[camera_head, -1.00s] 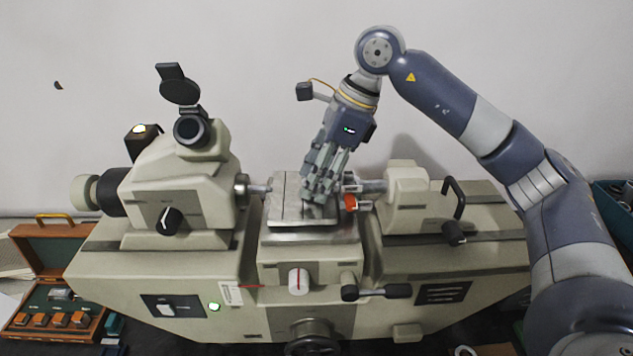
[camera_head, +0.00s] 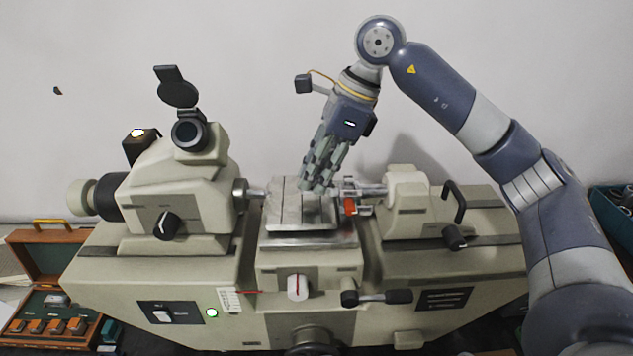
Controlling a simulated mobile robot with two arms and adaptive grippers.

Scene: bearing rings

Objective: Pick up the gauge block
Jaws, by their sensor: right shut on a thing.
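My right gripper (camera_head: 318,185) hangs over the middle stage of the measuring machine, its fingers pointing down and slightly left. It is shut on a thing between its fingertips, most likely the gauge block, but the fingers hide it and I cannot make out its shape. The fingertips are a little above the metal stage plate (camera_head: 288,222), between the left spindle and the right spindle. My left gripper is not in view.
The left spindle (camera_head: 257,190) and right spindle (camera_head: 372,190) flank the gripper closely. A red clip (camera_head: 350,206) sits just right of the fingers. An open wooden case (camera_head: 40,262) with several blocks stands at lower left. A lever handle (camera_head: 455,205) rises at the right.

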